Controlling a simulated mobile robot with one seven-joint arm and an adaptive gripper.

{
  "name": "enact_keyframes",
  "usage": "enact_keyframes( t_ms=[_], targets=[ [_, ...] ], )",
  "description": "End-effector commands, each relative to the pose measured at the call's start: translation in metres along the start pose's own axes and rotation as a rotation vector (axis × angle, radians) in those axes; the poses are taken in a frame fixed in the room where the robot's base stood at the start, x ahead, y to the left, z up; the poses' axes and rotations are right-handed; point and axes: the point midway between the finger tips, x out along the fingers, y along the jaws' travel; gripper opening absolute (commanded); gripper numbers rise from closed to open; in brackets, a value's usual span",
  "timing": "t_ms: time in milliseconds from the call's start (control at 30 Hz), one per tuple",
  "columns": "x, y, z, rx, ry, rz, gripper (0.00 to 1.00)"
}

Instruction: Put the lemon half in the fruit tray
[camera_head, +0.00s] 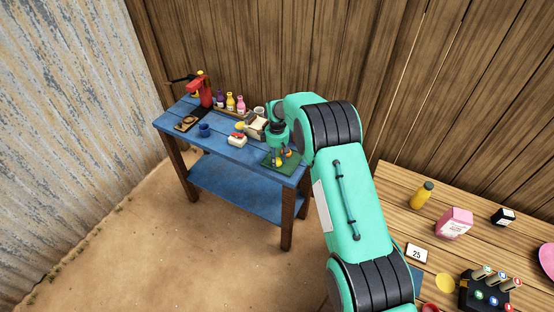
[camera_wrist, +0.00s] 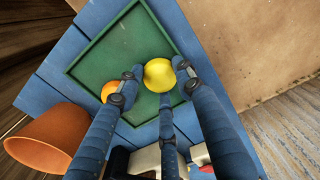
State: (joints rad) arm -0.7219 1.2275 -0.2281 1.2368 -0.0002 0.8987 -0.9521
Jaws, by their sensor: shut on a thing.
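The lemon half (camera_wrist: 159,73) is yellow and round in the wrist view. My gripper (camera_wrist: 157,79) is shut on it, with dark blue fingers around it. The fruit tray (camera_wrist: 91,62) is green, square and shallow-rimmed, and lies directly under the held lemon half. I cannot tell whether the lemon half touches the tray floor. An orange fruit (camera_wrist: 108,91) sits in the tray, partly hidden by the left finger. In the head view my gripper (camera_head: 277,160) points down over the green tray (camera_head: 271,163) at the right end of the blue table.
The blue table (camera_head: 225,154) also holds a small box (camera_head: 237,140), a blue cup (camera_head: 204,130), several bottles (camera_head: 230,101) and a red press (camera_head: 206,90). A terracotta pot (camera_wrist: 40,138) stands beside the tray. A wooden counter (camera_head: 395,190) is at the right.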

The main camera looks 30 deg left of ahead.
Motion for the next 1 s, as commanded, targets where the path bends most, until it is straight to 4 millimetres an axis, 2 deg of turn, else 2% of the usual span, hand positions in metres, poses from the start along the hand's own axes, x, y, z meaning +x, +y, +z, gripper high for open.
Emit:
enact_keyframes(
  t_ms=[267, 300, 367, 767, 1000],
  targets=[
    [0.003, 0.0, 0.0, 0.0, 0.0, 0.0, 0.16],
    [0.003, 0.0, 0.0, 0.0, 0.0, 0.0, 0.44],
    [0.002, 0.0, 0.0, 0.0, 0.0, 0.0, 0.55],
    [0.0, 0.0, 0.0, 0.0, 0.0, 0.0, 0.55],
    [-0.016, 0.001, -0.001, 0.0, 0.002, 0.002, 0.55]
  ],
)
